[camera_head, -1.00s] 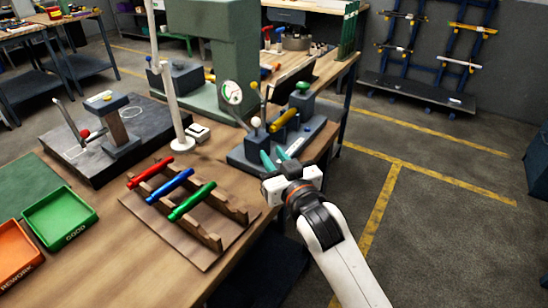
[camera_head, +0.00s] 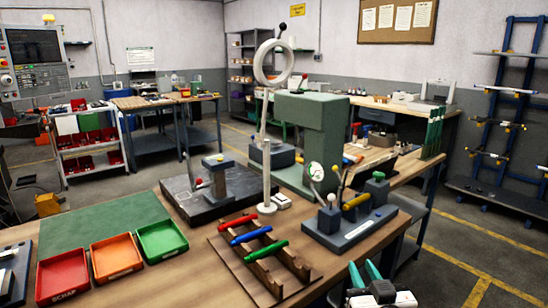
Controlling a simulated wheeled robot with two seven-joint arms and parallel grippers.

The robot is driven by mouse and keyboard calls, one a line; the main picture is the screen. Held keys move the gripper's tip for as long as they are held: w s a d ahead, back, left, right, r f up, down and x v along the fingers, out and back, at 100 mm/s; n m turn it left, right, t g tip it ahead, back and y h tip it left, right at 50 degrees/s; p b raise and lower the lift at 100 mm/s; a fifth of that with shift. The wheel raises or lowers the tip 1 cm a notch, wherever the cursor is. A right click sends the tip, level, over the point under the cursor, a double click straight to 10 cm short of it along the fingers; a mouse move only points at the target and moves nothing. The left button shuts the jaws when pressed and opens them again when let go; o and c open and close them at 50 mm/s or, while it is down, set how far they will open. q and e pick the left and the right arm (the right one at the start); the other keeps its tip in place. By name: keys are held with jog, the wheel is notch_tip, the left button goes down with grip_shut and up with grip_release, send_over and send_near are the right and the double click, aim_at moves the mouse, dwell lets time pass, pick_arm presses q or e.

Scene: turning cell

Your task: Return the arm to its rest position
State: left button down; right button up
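My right gripper (camera_head: 365,269) shows at the bottom right, with two teal fingers pointing up and away from me. The fingers are apart with nothing between them. It is just off the near right edge of the wooden bench (camera_head: 200,285), clear of the grey fixture (camera_head: 350,231) behind it. Most of my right arm is below the picture. My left gripper is not in view.
The fixture carries a yellow bar (camera_head: 356,200) and a dial. A wooden rack (camera_head: 290,262) holds red, blue and green bars. Scrap (camera_head: 62,279), rework (camera_head: 115,257) and good (camera_head: 161,240) trays stand left. Open floor (camera_head: 450,250) lies right.

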notch_tip(320, 180, down, 22)
jog(key=g, duration=0.5)
jog(key=s+d+f+n+g, duration=0.15)
jog(key=s+f, duration=0.35)
jog(key=f, duration=0.6)
jog(key=s+d+f+g, duration=0.1)
jog(key=s+f+g, duration=0.25)
jog(key=f, duration=0.85)
jog(key=s+d+f+g, duration=0.1)
jog(key=s+f+g, duration=0.2)
jog(key=s+f, duration=1.1)
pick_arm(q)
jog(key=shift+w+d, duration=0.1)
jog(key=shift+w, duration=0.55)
pick_arm(e)
jog(key=s+d+f+g, duration=0.1)
jog(key=s+f+g, duration=0.1)
jog(key=s, duration=1)
jog(key=s+d+f+g+h, duration=0.1)
jog(key=s+f, duration=0.4)
jog(key=s, duration=0.7)
jog(key=shift+f+g, duration=0.2)
jog(key=shift+g, duration=0.3)
